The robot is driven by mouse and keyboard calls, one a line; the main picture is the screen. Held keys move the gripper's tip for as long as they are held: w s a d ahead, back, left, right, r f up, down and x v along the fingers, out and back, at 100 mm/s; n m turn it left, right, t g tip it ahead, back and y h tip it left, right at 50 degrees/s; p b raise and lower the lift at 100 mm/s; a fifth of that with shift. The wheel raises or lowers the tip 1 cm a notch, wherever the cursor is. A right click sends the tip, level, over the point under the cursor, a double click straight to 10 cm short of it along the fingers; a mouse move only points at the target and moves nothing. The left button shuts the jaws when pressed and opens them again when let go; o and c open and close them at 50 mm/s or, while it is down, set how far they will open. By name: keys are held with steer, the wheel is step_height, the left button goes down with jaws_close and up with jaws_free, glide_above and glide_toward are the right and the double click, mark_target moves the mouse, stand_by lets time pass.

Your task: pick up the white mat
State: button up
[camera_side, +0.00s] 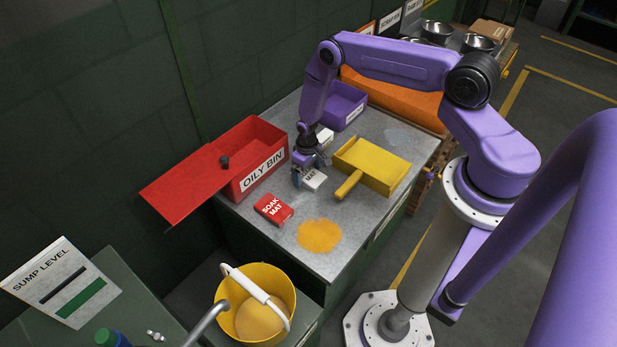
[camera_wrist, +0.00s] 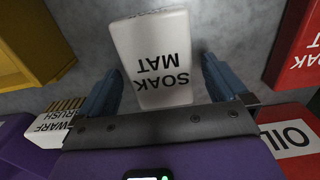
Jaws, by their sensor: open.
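The white mat (camera_side: 313,180) lies on the grey bench top, a small white block lettered "SOAK MAT". It shows large in the wrist view (camera_wrist: 152,40). My gripper (camera_side: 309,174) is right at it, pointing down; in the wrist view (camera_wrist: 156,75) its two blue-grey fingers stand apart, one on each side of the mat's near part. I see small gaps between the fingers and the mat, more on the right. The gripper is open. In the side view my fingers hide part of the mat.
A red mat (camera_side: 273,209) lies to the left, near the red oily bin (camera_side: 252,165) with its lid slid aside. A yellow dustpan (camera_side: 372,166) lies close on the right. A white swarf brush (camera_side: 325,137) and purple bin (camera_side: 345,104) are behind. An orange patch (camera_side: 319,236) lies in front.

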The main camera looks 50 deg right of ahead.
mark_target(307, 173)
steer(key=shift+f, duration=0.1)
steer(key=c, duration=1.1)
steer(key=shift+o, duration=0.2)
steer(key=shift+r, duration=0.65)
step_height(307, 173, up, 2)
steer(key=shift+r, duration=0.1)
steer(key=s+r, duration=0.4)
steer(key=r, duration=0.1)
steer(key=shift+s+a+r, duration=0.2)
steer(key=shift+s+a, duration=0.15)
steer(key=s+a+r, duration=0.1)
steer(key=s+r, duration=0.3)
steer(key=s, duration=0.5)
steer(key=shift+a, duration=0.25)
